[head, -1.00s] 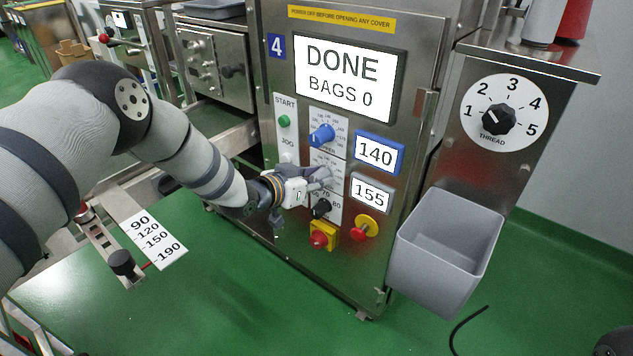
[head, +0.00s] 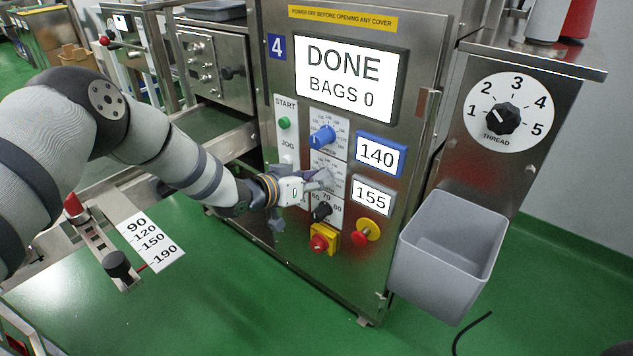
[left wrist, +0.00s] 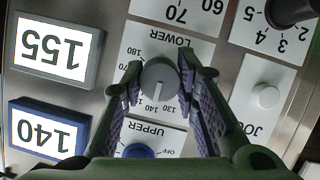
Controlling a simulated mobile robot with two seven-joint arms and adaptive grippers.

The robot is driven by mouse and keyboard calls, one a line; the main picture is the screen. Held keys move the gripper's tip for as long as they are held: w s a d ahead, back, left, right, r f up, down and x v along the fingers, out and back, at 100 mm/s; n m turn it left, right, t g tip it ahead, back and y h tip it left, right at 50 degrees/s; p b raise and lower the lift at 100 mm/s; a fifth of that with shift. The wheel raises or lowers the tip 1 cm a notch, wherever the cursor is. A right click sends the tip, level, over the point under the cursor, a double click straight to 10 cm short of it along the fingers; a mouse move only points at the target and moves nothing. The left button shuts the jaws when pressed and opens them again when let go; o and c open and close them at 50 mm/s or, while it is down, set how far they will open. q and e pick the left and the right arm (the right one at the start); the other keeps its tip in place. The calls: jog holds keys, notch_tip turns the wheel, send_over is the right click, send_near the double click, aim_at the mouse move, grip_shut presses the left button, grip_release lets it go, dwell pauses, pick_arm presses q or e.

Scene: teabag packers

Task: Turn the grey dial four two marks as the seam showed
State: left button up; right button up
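The grey dial (left wrist: 159,76) sits on the scale marked LOWER, which appears upside down in the left wrist view. Its scale numbers run from about 130 to 180. My left gripper (left wrist: 160,73) has one fingertip on each side of the dial, close against it, and appears closed on it. In the head view my left gripper (head: 322,181) is at the panel of machine 4 and mostly hides the dial. The grey-framed display (head: 371,197) reads 155. My right gripper is not in view.
The blue dial (head: 322,137) is just above, with a blue-framed display (head: 380,156) reading 140. A black knob (head: 321,211), red button (head: 319,243) and red-yellow stop button (head: 366,231) are below. A grey bin (head: 450,250) hangs at right. The screen (head: 345,77) reads DONE, BAGS 0.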

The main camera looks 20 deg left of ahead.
pick_arm(q)
jog(key=shift+o, duration=1.4)
jog(key=v, duration=1.2)
